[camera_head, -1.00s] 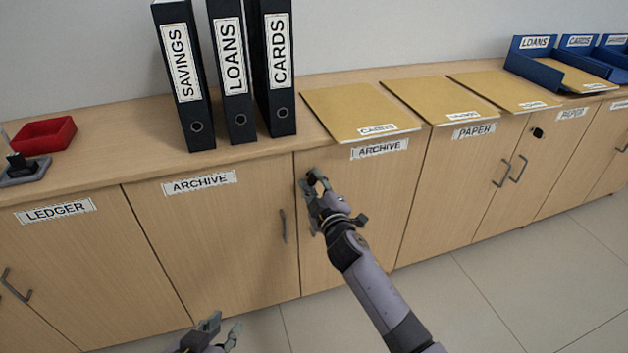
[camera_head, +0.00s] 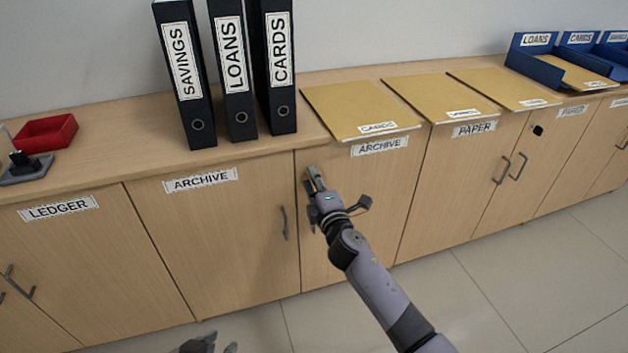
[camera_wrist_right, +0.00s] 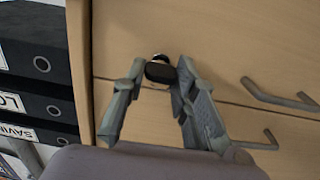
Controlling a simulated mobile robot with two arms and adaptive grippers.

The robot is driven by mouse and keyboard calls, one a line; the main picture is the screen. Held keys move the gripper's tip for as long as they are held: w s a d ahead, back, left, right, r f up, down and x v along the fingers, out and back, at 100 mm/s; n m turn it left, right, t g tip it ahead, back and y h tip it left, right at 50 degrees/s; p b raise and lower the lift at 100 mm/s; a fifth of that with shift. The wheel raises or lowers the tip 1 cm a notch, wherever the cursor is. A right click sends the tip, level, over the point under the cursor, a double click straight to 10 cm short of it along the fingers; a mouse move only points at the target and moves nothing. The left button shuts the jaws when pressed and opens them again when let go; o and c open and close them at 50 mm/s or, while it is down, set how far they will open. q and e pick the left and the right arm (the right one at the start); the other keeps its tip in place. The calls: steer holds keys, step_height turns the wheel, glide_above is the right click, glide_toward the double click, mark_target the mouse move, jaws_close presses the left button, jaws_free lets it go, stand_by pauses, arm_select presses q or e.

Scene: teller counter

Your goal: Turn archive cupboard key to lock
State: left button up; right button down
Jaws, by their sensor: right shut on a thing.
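The archive cupboard has two light wood doors with ARCHIVE labels, both closed; its right door (camera_head: 375,205) is behind my right gripper. My right gripper (camera_head: 312,178) is at the upper left corner of that door. In the right wrist view its fingertips (camera_wrist_right: 160,76) are shut on the dark head of the key (camera_wrist_right: 159,72), against the door, with a bit of metal lock behind it. The key is hidden by the gripper in the head view. My left gripper (camera_head: 218,347) is at the bottom edge, mostly cut off, its fingertips apart and empty.
The left archive door's handle (camera_head: 284,222) is left of my right gripper. Black binders (camera_head: 228,70) and tan folders (camera_head: 360,108) stand and lie on the counter above. The floor in front is clear.

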stand_by(0.4)
steer(key=c, duration=1.3)
jaws_free()
steer(key=v, duration=1.2)
